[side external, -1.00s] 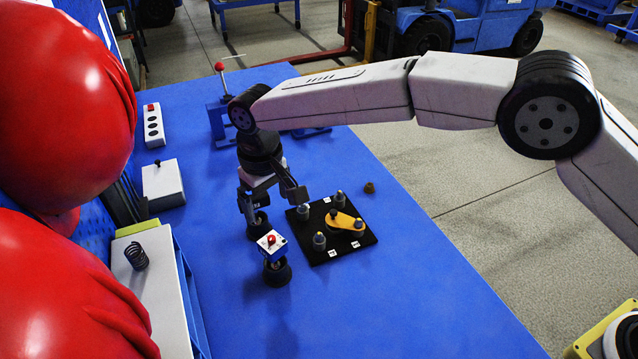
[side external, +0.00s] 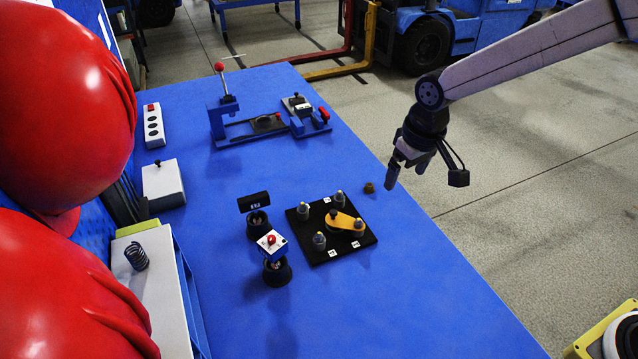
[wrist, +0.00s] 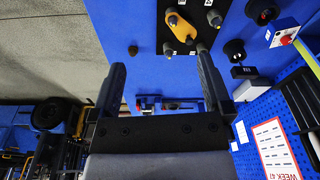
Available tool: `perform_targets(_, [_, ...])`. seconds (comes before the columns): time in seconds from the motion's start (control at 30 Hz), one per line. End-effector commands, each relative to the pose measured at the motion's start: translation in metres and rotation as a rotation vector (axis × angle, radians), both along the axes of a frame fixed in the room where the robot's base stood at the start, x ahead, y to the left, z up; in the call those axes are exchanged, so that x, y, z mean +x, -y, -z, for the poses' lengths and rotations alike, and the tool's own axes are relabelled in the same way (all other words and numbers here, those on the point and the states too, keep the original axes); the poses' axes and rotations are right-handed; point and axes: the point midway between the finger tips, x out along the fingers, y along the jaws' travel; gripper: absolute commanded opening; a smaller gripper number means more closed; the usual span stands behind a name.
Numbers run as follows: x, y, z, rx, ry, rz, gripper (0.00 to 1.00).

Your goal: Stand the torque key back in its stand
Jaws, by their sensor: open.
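A black bar with a white label, which looks like the torque key (side external: 253,201), stands upright over a round black stand (side external: 258,225), left of the black peg board; its lower end is hard to see. In the wrist view the torque key (wrist: 244,72) and stand (wrist: 234,48) show right of the fingers. A second round black stand (side external: 277,274) bears a white and blue box with a red knob (side external: 272,244). My gripper (side external: 407,170) is open and empty, raised near the table's right edge, well away from the torque key. Its spread fingers (wrist: 160,62) show in the wrist view.
The black board (side external: 322,255) carries several grey pegs and an orange arm (side external: 344,221). A small brown piece (side external: 369,187) lies near the right edge. A blue clamp fixture (side external: 266,125) stands behind. Large red shapes (side external: 65,110) fill the left. The front of the table is clear.

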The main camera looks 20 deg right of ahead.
Motion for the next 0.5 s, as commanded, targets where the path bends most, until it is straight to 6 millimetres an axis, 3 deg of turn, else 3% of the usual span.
perform_targets(0.03, [-0.011, 0.015, 0.0, 0.001, 0.008, 0.018, 1.0])
perform_targets(0.2, [-0.049, 0.054, 0.004, 0.001, 0.035, 0.065, 1.0])
perform_targets(0.5, [-0.121, 0.103, 0.016, -0.004, 0.08, 0.137, 1.0])
